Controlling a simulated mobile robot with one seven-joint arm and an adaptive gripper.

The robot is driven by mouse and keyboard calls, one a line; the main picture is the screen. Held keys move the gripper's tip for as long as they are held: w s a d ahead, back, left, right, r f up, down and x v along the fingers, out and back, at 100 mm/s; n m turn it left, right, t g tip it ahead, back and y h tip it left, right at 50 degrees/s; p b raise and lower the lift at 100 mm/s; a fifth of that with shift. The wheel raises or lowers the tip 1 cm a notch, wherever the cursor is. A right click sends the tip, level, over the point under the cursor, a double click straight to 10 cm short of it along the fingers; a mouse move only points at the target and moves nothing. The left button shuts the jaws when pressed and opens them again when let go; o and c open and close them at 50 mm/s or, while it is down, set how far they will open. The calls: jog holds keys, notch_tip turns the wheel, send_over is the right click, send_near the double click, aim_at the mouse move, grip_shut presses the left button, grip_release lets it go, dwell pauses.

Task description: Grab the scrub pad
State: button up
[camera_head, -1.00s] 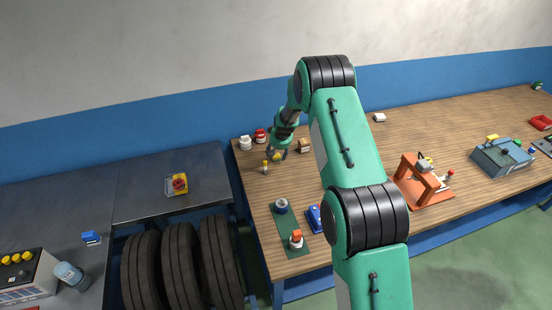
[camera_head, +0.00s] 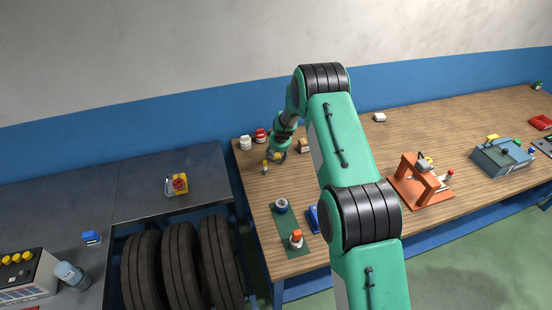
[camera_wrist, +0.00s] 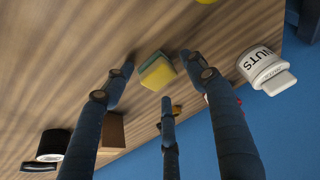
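The scrub pad (camera_wrist: 157,71), a small block with a yellow face and a green layer, lies on the wooden bench. In the wrist view it sits between the fingertips of my gripper (camera_wrist: 158,74). The fingers are spread apart, with visible gaps on both sides of the pad, and they do not appear to touch it. A third finger shows below the pad in that view. In the head view my gripper (camera_head: 278,154) is low over the bench's left end, and the pad is small and partly hidden there.
A white jar marked NUTS (camera_wrist: 262,66) stands close to the right finger in the wrist view. A brown box (camera_head: 304,146) and a red jar (camera_head: 260,135) are near my gripper. A green mat (camera_head: 290,232) with items lies in front. An orange press (camera_head: 422,182) stands farther right.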

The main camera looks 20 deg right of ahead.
jog(key=c, duration=0.9)
jog(key=shift+c, duration=0.2)
jog(key=shift+r, duration=0.1)
jog(key=shift+r, duration=0.7)
notch_tip(320, 180, up, 2)
jog(key=shift+r, duration=0.15)
jog(key=s, duration=0.5)
jog(key=s+a+b, duration=0.1)
jog(key=s, duration=0.4)
jog(key=s+r, duration=0.1)
jog(key=s, duration=0.5)
jog(key=shift+a+r, duration=0.1)
jog(key=shift+a, duration=0.25)
